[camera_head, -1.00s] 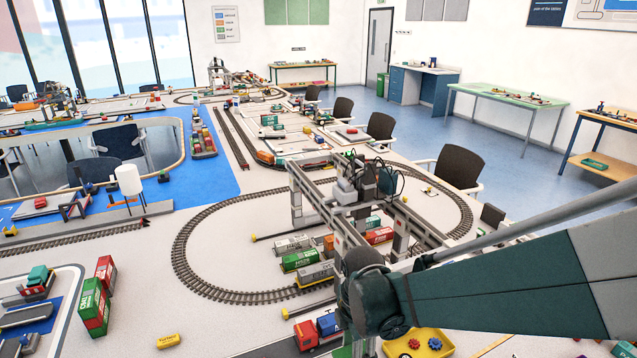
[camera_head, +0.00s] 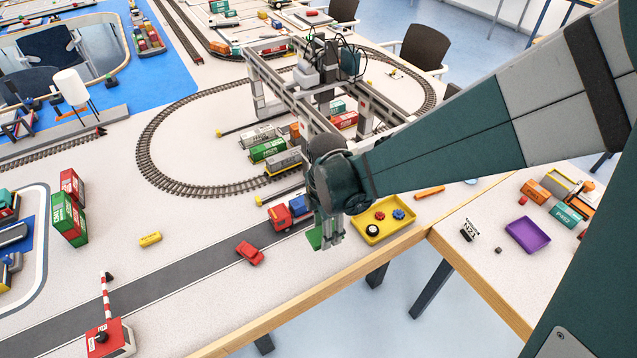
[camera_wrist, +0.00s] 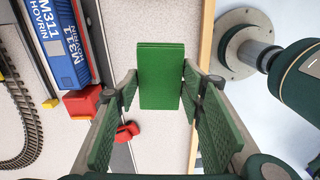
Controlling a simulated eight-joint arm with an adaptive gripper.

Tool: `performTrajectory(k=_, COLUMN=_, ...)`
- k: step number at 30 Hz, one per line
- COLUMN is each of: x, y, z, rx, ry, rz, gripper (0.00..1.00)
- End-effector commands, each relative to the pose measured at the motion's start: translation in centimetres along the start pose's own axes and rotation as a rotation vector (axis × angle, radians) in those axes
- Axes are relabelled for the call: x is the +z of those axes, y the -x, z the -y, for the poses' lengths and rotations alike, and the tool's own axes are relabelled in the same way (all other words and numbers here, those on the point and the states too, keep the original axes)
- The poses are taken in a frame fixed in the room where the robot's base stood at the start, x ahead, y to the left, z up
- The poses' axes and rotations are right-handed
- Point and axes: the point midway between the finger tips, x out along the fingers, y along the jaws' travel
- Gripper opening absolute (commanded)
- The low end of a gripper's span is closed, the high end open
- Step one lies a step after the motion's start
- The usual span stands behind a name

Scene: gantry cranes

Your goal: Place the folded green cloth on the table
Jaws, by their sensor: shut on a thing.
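The folded green cloth (camera_head: 315,239) is at my gripper (camera_head: 328,236) in the head view, over the table (camera_head: 225,305) near its front edge. In the wrist view the cloth (camera_wrist: 160,62) is a flat green rectangle between the fingertips of my gripper (camera_wrist: 160,86), which is shut on it. My fingers hide part of it in the head view. I cannot tell whether its lower end touches the table.
A red car (camera_head: 249,253) and a red-and-blue truck (camera_head: 289,212) stand left of my gripper. A yellow tray (camera_head: 400,230) with small wheels is just right. A gantry crane (camera_head: 290,95) stands behind. White tabletop is clear at the front left.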

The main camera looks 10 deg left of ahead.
Motion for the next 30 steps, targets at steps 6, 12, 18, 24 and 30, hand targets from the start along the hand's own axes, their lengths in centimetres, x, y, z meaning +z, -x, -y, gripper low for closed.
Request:
performTrajectory(k=6, x=0.0, y=-2.2, z=0.0, rx=0.000, ry=0.000, rz=0.000, gripper=0.31)
performTrajectory(k=12, x=0.0, y=-4.8, z=-0.1, rx=0.000, ry=0.000, rz=0.000, gripper=0.31)
performTrajectory(k=18, x=0.0, y=-6.0, z=0.0, rx=0.000, ry=0.000, rz=0.000, gripper=0.31)
performTrajectory(k=24, x=0.0, y=-6.0, z=0.0, rx=0.000, ry=0.000, rz=0.000, gripper=0.31)
performTrajectory(k=30, x=0.0, y=-6.2, z=0.0, rx=0.000, ry=0.000, rz=0.000, gripper=0.31)
